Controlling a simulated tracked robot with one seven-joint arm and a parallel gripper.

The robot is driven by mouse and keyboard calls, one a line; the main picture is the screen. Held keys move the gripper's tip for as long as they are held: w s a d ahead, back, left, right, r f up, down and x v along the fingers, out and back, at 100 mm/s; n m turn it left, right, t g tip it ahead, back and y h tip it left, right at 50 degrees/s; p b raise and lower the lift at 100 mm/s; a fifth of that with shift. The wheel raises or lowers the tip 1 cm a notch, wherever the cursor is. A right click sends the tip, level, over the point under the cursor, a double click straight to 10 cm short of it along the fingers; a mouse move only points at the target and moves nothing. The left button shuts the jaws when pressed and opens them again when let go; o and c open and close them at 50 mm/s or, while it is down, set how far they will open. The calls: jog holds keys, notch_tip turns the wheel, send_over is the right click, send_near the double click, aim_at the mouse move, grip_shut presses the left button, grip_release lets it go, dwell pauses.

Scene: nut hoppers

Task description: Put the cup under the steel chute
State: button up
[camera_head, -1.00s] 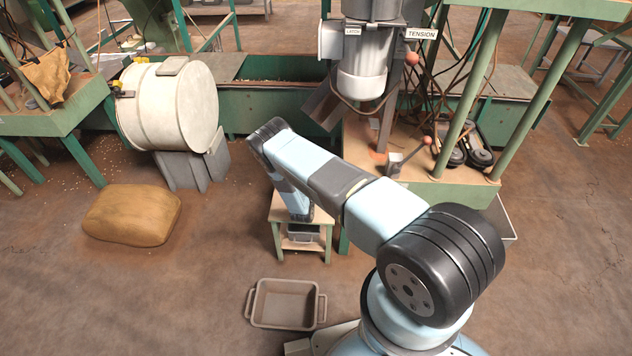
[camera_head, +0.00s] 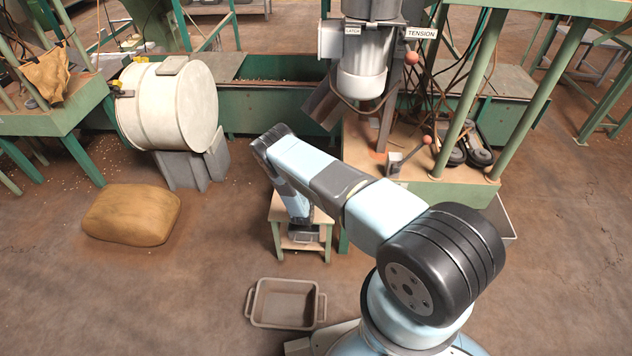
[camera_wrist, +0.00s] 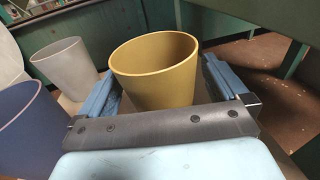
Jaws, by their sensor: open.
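In the wrist view a mustard-yellow cup (camera_wrist: 152,72) stands upright between the two blue fingers of my gripper (camera_wrist: 158,88). The gripper is open, with one finger on each side of the cup; I cannot tell whether either touches it. A pale grey cup (camera_wrist: 66,66) and a dark blue cup (camera_wrist: 28,125) stand to its left. In the head view my arm reaches down to a small wooden stand (camera_head: 283,212) and hides the cups and fingers. A slanted grey metal chute (camera_head: 322,104) is behind the arm, left of the hanging motor-like cylinder (camera_head: 362,78).
A green-legged machine (camera_head: 440,185) with levers stands right of the stand. A brown tub (camera_head: 285,303) lies on the floor in front. A tan sack (camera_head: 132,214) and a white drum (camera_head: 168,103) are at left. Floor between sack and stand is mostly clear.

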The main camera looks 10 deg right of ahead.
jog(key=v, duration=1.2)
dwell(1.2)
